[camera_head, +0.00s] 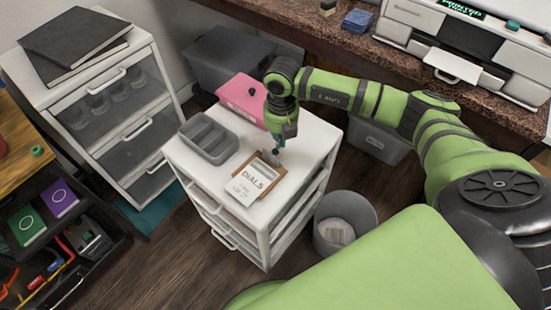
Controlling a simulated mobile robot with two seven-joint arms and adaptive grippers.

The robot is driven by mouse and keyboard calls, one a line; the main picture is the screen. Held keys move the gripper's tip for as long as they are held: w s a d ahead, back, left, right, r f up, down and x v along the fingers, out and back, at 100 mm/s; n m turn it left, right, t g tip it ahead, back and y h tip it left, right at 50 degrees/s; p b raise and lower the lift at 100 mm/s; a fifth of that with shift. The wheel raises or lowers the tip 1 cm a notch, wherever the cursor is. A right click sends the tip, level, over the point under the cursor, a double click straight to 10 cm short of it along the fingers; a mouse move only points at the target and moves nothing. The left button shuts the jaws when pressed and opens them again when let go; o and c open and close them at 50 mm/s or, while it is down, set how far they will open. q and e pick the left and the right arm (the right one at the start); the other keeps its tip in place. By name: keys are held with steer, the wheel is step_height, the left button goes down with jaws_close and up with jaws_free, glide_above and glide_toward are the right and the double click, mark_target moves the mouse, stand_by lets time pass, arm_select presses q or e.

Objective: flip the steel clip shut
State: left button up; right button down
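A small brown clipboard (246,163) lies on top of the white drawer unit, with a white sheet (246,188) reading "DIALS" on it. A pale steel clip (267,158) appears at the board's far end; it is too small to tell how far it is raised. My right gripper (276,152) points down just beyond the clip, very near it. I cannot tell whether it touches the clip. Its fingers are tiny here and their opening is unclear. My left gripper is not in view.
A grey bin (345,218) stands on the floor to the right. A stone-topped counter (345,45) runs behind.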

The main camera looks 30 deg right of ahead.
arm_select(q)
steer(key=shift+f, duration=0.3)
arm_select(e)
steer(key=shift+s+a+f, duration=0.15)
steer(key=shift+s+f, duration=0.1)
steer(key=shift+f, duration=0.25)
steer(key=shift+s+a+f, duration=0.1)
steer(key=shift+s+f, duration=0.1)
steer(key=shift+f, duration=0.25)
steer(key=shift+w+f, duration=0.15)
steer(key=shift+w, duration=0.3)
steer(key=shift+d+r, duration=0.1)
steer(key=shift+r, duration=0.15)
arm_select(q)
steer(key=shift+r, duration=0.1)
arm_select(e)
steer(key=shift+w+d+r, duration=0.15)
steer(key=shift+d+r, duration=0.15)
steer(key=shift+d, duration=0.15)
steer(key=shift+w+d+r, duration=0.15)
steer(key=shift+d+r, duration=0.1)
steer(key=shift+d, duration=0.2)
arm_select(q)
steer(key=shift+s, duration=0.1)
